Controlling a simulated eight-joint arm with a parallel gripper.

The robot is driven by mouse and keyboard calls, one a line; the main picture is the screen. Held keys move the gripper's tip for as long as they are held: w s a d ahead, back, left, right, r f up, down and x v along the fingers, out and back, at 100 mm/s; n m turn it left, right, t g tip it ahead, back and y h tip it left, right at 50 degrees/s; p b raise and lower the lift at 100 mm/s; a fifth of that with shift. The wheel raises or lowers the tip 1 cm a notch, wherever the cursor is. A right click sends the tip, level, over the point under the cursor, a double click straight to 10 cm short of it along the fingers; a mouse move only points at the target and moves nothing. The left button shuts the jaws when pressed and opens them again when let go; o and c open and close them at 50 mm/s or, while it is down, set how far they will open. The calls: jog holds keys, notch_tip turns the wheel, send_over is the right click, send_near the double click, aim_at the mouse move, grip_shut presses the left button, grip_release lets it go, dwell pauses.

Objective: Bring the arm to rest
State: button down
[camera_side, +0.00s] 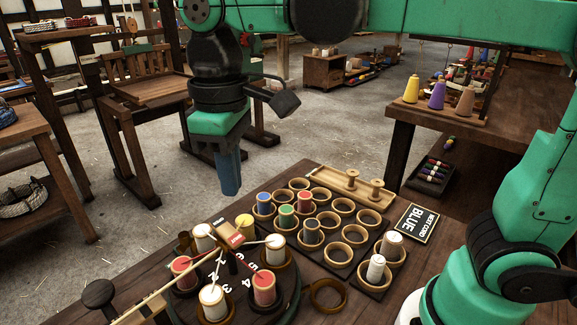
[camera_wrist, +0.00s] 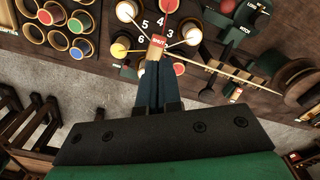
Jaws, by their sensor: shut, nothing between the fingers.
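My gripper (camera_side: 229,188) hangs pointing down in the side view, its blue fingers shut with nothing between them. It is in the air above and behind the table's far edge. In the wrist view my gripper (camera_wrist: 152,76) shows as two dark blue fingers side by side, close together. Their tips overlap the picture of the small red-and-wood block (camera_wrist: 158,41) at the middle of the numbered disc; in the side view this block (camera_side: 230,236) is lower and apart from the fingers. My arm reaches in from the right.
The round disc (camera_side: 291,304) carries several bobbins with strands running to its middle. Beside it stands a rack of ring cups (camera_side: 338,248), some holding coloured bobbins. A sign reading BLUE (camera_side: 418,223) and a tray with two wooden spools (camera_side: 352,184) lie nearby.

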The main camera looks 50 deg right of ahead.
jog(key=s+d+f+m+t, duration=0.1)
jog(key=d+f+m+t, duration=0.5)
jog(key=d, duration=0.6)
jog(key=shift+s+f+t, duration=0.25)
jog(key=shift+f+t, duration=0.25)
jog(key=shift+f, duration=0.4)
